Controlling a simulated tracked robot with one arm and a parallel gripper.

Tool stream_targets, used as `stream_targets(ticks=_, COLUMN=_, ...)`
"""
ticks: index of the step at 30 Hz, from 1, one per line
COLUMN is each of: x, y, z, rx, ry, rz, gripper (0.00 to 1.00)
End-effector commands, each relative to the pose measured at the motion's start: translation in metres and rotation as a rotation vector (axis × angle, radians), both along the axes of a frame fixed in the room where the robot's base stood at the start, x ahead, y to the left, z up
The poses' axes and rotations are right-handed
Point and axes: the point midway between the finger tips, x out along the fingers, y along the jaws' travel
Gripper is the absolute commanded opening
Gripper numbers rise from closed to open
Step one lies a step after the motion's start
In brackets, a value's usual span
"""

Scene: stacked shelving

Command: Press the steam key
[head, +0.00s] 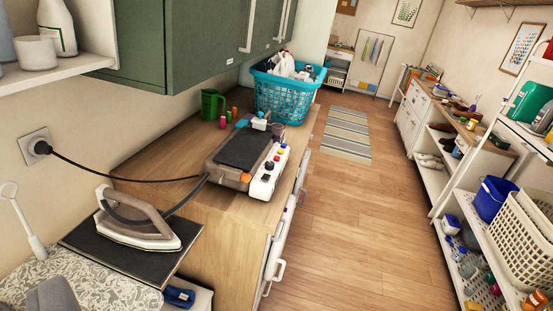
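The steam iron's base station (240,150), with a dark top plate, sits on the wooden counter in the middle of the view. A white control panel (268,172) runs along its right side and carries several small coloured buttons and a dark knob. I cannot tell which of them is the steam key; no label is readable. The iron (138,222) rests on a dark pad at the lower left, apart from the station. A dark cord runs from the wall socket (37,146) to the station. My gripper is not clearly visible; a grey shape at the bottom left corner is unclear.
A turquoise laundry basket (287,93) stands behind the station, and a green mug (212,104) stands behind it to the left. Green cabinets (185,40) hang above. Shelves with baskets line the right. The wooden floor (360,220) between is clear.

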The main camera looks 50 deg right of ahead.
Motion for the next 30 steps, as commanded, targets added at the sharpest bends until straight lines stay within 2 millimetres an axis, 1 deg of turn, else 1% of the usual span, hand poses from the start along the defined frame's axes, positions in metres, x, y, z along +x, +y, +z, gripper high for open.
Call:
stream_targets(ticks=3, x=0.0000, y=0.0000, z=0.0000, rx=0.000, ry=0.000, rz=0.000, gripper=0.79)
stream_targets(ticks=4, x=0.0000, y=0.0000, z=0.0000, rx=0.000, ry=0.000, rz=0.000, gripper=0.77)
stream_targets(ticks=5, x=0.0000, y=0.0000, z=0.0000, rx=0.000, ry=0.000, rz=0.000, gripper=0.68)
stream_targets(ticks=6, x=0.0000, y=0.0000, z=0.0000, rx=0.000, ry=0.000, rz=0.000, gripper=0.57)
stream_targets(ticks=8, x=0.0000, y=0.0000, z=0.0000, rx=0.000, ry=0.000, rz=0.000, gripper=0.41)
stream_targets(ticks=9, x=0.0000, y=0.0000, z=0.0001, rx=0.000, ry=0.000, rz=0.000, gripper=0.29)
stream_targets(ticks=11, x=0.0000, y=0.0000, z=0.0000, rx=0.000, ry=0.000, rz=0.000, gripper=0.13)
stream_targets(ticks=12, x=0.0000, y=0.0000, z=0.0000, rx=0.000, ry=0.000, rz=0.000, gripper=0.02)
stream_targets(ticks=13, x=0.0000, y=0.0000, z=0.0000, rx=0.000, ry=0.000, rz=0.000, gripper=0.00)
stream_targets(ticks=30, x=0.0000, y=0.0000, z=0.0000, rx=0.000, ry=0.000, rz=0.000, gripper=0.00)
